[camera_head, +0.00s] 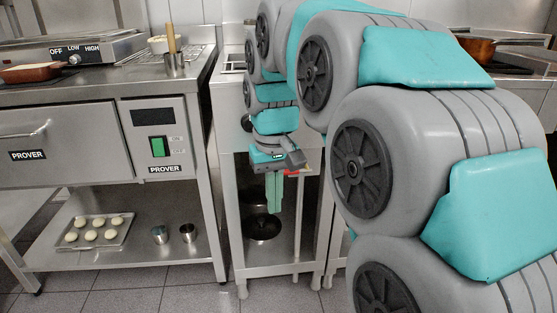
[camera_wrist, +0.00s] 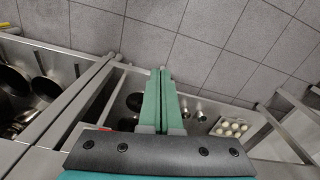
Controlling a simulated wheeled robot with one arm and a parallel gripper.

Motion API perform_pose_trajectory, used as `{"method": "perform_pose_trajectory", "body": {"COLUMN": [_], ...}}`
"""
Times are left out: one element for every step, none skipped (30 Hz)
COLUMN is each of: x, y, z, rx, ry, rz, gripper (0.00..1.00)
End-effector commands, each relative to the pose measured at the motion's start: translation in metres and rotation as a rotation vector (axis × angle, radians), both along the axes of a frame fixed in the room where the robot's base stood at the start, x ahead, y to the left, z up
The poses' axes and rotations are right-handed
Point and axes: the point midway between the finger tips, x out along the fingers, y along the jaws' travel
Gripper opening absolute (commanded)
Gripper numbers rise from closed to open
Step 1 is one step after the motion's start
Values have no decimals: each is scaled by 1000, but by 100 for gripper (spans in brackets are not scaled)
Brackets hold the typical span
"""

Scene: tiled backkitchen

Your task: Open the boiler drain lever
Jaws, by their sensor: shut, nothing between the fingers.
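My gripper (camera_head: 274,210) hangs fingers-down in front of the narrow steel unit at the centre of the head view. Its teal fingers lie together, shut and empty, and also show in the wrist view (camera_wrist: 161,71). A small red part (camera_head: 293,172), apparently the drain lever, shows just right of the fingers' upper part, partly hidden by my wrist.
The narrow steel unit (camera_head: 235,200) has an open lower shelf with a dark pan (camera_head: 263,228). The prover counter (camera_head: 100,90) stands to the left, with a tray of dough balls (camera_head: 98,245) and two metal cups below. The tiled floor (camera_head: 140,290) in front is clear.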

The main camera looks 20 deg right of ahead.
Motion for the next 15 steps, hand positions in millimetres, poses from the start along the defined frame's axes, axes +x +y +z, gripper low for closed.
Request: {"method": "perform_pose_trajectory", "body": {"x": [20,30,42,52,61,73,81,89,100,108,115,123,129,135,141], "y": [-8,-13,-20,-25,-29,-37,-42,-48,-55,-61,-67,-75,-80,-86,-93], "z": [9,15,22,27,33,40,44,49,55,59,62,68,70,73,78], "rx": [-1,-3,-4,-5,-7,-8,-9,-10,-12,-15,-16,-18,-19,-21,-23], "ry": [-18,-27,-35,-44,-55,-67,-72,-83,-93,-104,-109,-122,-126,-135,-146], "rz": [-14,-22,-32,-40,-48,-59,-68,-78,-90,-100,-109,-122,-131,-141,-152], "gripper": [0,0,0,0,0,0,0,0,0,0,0,0,0,0,0]}}
